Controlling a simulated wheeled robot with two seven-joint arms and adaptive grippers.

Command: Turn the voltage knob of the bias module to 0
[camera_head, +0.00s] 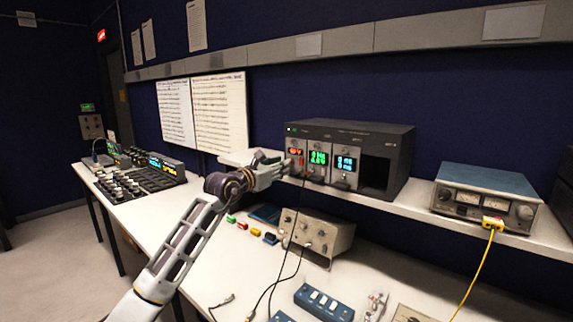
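A dark rack unit (388,140) stands on the shelf at the middle of the head view. Its front holds a narrow module with a red display (295,152), a module with a green display (318,158) and one with a pale blue display (345,163). Labels are too small to tell which is the bias module. Small knobs sit below the displays; their settings are unreadable. My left gripper (284,167) points right, at the lower front of the leftmost module. Its fingers are too small to tell if open or shut, or if touching a knob. My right gripper is out of view.
A blue-topped meter box (487,180) with a yellow cable stands on the shelf at right. Below, the white bench holds a grey box (318,236), a blue switch box (323,302) and loose black cables. A control console (135,180) stands at left.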

